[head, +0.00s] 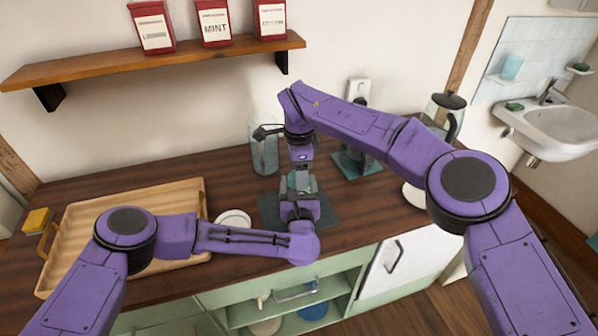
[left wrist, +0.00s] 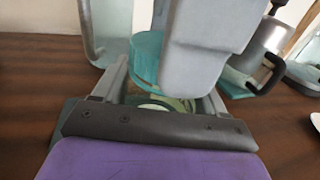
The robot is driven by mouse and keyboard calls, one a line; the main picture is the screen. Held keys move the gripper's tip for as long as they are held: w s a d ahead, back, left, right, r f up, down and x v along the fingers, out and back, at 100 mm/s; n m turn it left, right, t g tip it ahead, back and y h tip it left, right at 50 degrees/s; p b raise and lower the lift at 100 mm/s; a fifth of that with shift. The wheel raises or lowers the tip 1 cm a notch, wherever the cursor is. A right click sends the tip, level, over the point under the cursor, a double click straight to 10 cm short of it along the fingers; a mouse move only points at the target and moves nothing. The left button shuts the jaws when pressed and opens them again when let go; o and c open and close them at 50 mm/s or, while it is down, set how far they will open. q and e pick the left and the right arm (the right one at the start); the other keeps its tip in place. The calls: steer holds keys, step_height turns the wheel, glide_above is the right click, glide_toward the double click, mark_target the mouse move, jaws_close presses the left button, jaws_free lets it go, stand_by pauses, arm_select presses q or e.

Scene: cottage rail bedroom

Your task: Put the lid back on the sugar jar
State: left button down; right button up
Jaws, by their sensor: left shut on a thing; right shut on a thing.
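The sugar jar is a small teal glass piece (head: 292,183), mostly hidden between my two grippers, over a dark green mat (head: 268,212). In the left wrist view its teal glass (left wrist: 146,60) shows behind and above my left gripper's fingers (left wrist: 163,92). My left gripper (head: 300,192) comes in low from the front and is shut on the jar. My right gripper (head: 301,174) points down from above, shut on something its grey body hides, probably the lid. I cannot tell whether lid and jar touch. In the left wrist view my right gripper (left wrist: 208,45) covers the jar's top.
A tall glass vessel (head: 264,155) stands just behind the grippers. A wooden tray (head: 75,230) and white dish (head: 233,218) lie to the left. A grey appliance (head: 356,150) stands behind to the right, and a glass kettle (head: 443,112) beyond. A shelf (head: 160,58) hangs above.

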arm_select(q)
steer(key=shift+f, duration=0.1)
arm_select(e)
steer(key=m, duration=0.9)
steer(key=shift+m, duration=0.3)
steer(key=m, duration=0.5)
steer(key=shift+m, duration=0.3)
steer(key=m, duration=1.6)
steer(key=shift+f, duration=0.1)
steer(key=o, duration=1.2)
steer(key=shift+s, duration=0.1)
steer(key=shift+c, duration=0.2)
